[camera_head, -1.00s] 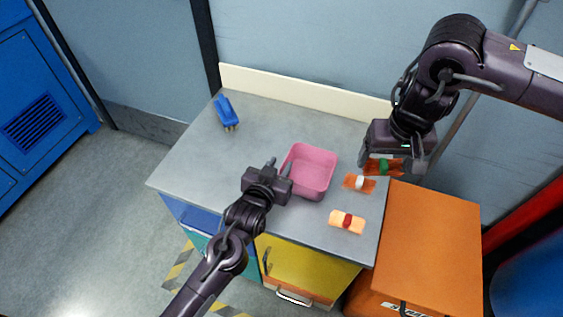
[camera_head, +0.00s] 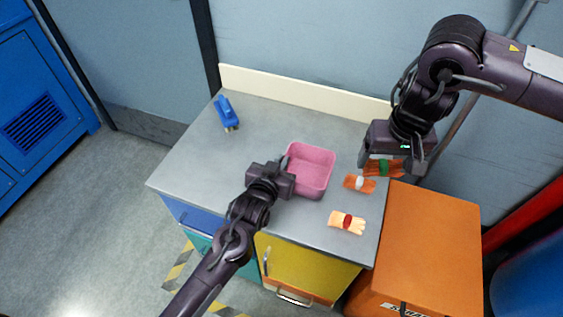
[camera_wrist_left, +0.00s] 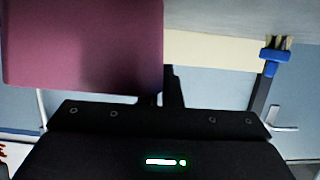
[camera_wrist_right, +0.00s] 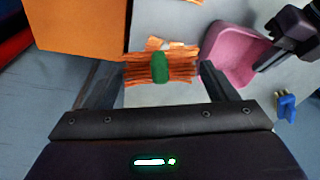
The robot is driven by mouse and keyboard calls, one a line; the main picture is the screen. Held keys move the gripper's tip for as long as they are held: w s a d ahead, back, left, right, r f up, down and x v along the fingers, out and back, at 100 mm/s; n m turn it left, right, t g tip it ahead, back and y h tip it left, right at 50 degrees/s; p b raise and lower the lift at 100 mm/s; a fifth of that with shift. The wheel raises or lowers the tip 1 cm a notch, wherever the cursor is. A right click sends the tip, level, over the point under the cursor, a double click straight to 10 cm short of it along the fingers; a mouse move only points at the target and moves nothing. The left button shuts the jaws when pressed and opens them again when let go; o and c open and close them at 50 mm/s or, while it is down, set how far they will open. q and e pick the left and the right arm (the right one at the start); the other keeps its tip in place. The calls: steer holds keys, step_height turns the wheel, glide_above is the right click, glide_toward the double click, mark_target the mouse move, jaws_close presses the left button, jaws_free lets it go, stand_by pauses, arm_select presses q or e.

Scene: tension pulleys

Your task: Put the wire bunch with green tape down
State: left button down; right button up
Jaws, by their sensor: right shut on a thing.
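The wire bunch with green tape (camera_head: 383,168) is orange-brown, at the back right corner of the grey table. It also shows in the right wrist view (camera_wrist_right: 183,66), lying crosswise between the fingers. My right gripper (camera_head: 392,167) is shut on it from above; whether it touches the table is unclear. My left gripper (camera_head: 287,167) is at the left wall of the pink bin (camera_head: 314,170). In the left wrist view its fingers (camera_wrist_left: 163,88) are close together at the bin's edge (camera_wrist_left: 85,45); whether they grip it is unclear.
A bunch with white tape (camera_head: 359,184) lies just in front of the green-taped one, and a pale bunch with red tape (camera_head: 347,222) lies nearer. A blue tool (camera_head: 226,114) is at the back left. An orange case (camera_head: 432,240) stands right of the table (camera_head: 210,165).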

arm_select(q)
steer(key=shift+f, duration=0.1)
arm_select(e)
steer(key=w+a+r+n, duration=0.3)
steer(key=w+a+n, duration=0.3)
steer(key=a, duration=0.6)
step_height(320, 180, down, 10)
steer(key=w, duration=0.1)
steer(key=shift+w+m+y, duration=0.15)
steer(key=shift+m+y, duration=0.15)
steer(key=shift+y, duration=0.1)
steer(key=shift+f, duration=0.15)
steer(key=shift+f, duration=0.5)
steer(key=o, duration=0.9)
steer(key=shift+o, duration=0.2)
step_height(320, 180, up, 13)
steer(key=s, duration=0.1)
steer(key=shift+s+d, duration=0.3)
steer(key=shift+d, duration=0.15)
